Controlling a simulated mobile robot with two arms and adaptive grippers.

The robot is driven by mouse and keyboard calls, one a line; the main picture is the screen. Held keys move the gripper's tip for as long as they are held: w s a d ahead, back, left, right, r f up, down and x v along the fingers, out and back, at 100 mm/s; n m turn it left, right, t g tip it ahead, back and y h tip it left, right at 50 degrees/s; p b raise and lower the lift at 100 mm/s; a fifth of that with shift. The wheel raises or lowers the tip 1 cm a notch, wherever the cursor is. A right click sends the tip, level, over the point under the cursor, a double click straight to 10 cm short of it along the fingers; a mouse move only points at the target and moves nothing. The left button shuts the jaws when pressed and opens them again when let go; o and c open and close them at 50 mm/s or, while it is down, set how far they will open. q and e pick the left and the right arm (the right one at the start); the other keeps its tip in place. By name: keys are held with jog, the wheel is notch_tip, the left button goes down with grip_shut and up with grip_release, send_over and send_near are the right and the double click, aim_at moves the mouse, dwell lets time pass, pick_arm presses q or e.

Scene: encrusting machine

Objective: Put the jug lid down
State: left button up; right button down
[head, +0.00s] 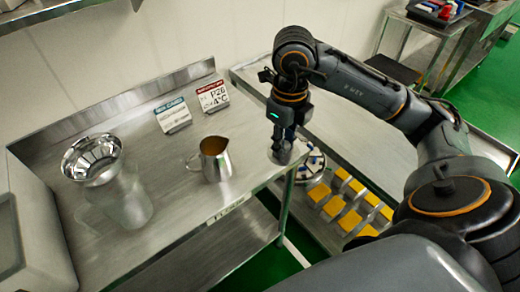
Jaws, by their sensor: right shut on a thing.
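The steel jug (216,164) stands upright and open on the steel table, with brown contents showing inside and its handle to the left. My right gripper (282,135) points down near the table's right edge, to the right of the jug. It is shut on a small grey round piece, which looks like the jug lid (284,155). The fingertips partly hide this piece. I cannot tell whether it touches the tabletop. My left gripper is out of view.
A steel bowl (92,157) sits on a clear container (127,200) at the left. Two sign cards (173,116) stand at the back. Bare tabletop (180,215) lies in front of the jug. Several yellow-topped blocks (350,220) are beyond the table's right edge.

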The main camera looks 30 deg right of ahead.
jog(key=shift+w+d+m, duration=0.1)
jog(key=shift+d+m, duration=0.25)
jog(key=shift+m, duration=0.55)
jog(key=w+f+p, duration=0.1)
jog(key=w+f, duration=0.2)
jog(key=w, duration=0.1)
jog(key=w+d+f+p, duration=0.1)
jog(key=w+f, duration=0.2)
jog(key=w, duration=0.1)
jog(key=w+d+f+p, duration=0.1)
jog(key=w+f, duration=0.2)
jog(key=w, duration=0.1)
jog(key=shift+w+p, duration=0.4)
jog(key=shift+w+f, duration=0.15)
jog(key=shift+f, duration=0.05)
jog(key=f+p, duration=0.1)
jog(key=f, duration=0.2)
jog(key=shift+w+p, duration=0.2)
jog(key=shift+p, duration=0.15)
jog(key=shift+f, duration=0.2)
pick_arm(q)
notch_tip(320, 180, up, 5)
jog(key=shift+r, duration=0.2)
pick_arm(e)
jog(key=shift+f, duration=0.1)
